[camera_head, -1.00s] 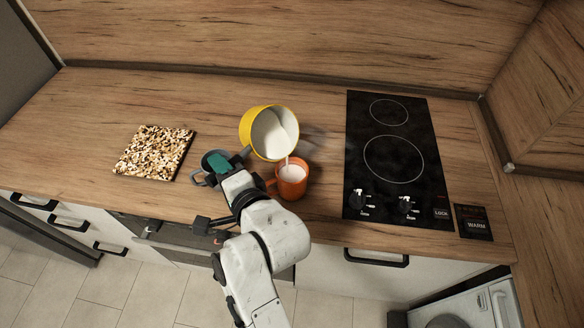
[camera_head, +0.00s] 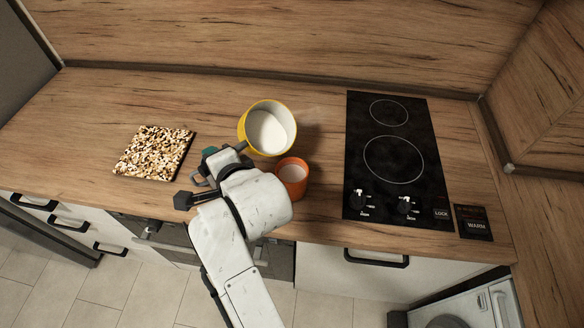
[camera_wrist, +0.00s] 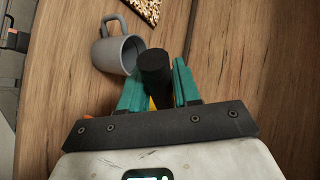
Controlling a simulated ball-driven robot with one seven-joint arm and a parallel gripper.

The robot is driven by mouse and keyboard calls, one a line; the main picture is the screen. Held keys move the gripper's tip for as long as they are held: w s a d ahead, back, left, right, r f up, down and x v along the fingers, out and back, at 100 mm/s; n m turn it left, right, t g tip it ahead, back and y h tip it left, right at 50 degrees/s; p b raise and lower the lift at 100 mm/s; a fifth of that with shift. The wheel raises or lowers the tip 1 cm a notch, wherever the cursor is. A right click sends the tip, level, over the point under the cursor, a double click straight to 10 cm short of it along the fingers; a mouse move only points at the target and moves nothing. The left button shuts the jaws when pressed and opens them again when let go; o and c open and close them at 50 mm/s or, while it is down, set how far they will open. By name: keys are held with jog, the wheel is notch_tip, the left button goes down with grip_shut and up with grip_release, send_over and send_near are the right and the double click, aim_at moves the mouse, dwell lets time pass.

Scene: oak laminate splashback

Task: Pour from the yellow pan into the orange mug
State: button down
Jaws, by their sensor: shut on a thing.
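The yellow pan (camera_head: 245,133) holds white liquid and is close to level, just behind the orange mug. No stream runs between them. The orange mug (camera_head: 293,186) stands upright on the counter with pale liquid inside. In the wrist view, my gripper (camera_wrist: 158,85) is shut on the pan's dark handle (camera_wrist: 155,70), with a teal finger on each side. In the head view my arm hides most of the gripper and handle. I cannot tell whether the pan touches the counter.
A grey mug (camera_wrist: 118,52) stands beside my gripper, mostly hidden by my arm in the head view. A speckled board (camera_head: 154,153) lies at left. A black cooktop (camera_head: 392,155) is at right. The counter behind the board is clear.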

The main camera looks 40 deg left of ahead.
jog(key=shift+w+a+f+h, duration=0.1)
jog(key=shift+a+f+h, duration=0.15)
jog(key=shift+a+h, duration=0.3)
jog(key=w+a+f+g+h+b, duration=0.1)
jog(key=a+f+h+b, duration=0.2)
jog(key=a+h, duration=0.4)
jog(key=shift+w+a+f+g, duration=0.2)
jog(key=shift+a+f+g, duration=0.1)
jog(key=shift+a, duration=0.5)
jog(key=shift+r, duration=0.1)
dwell(0.4)
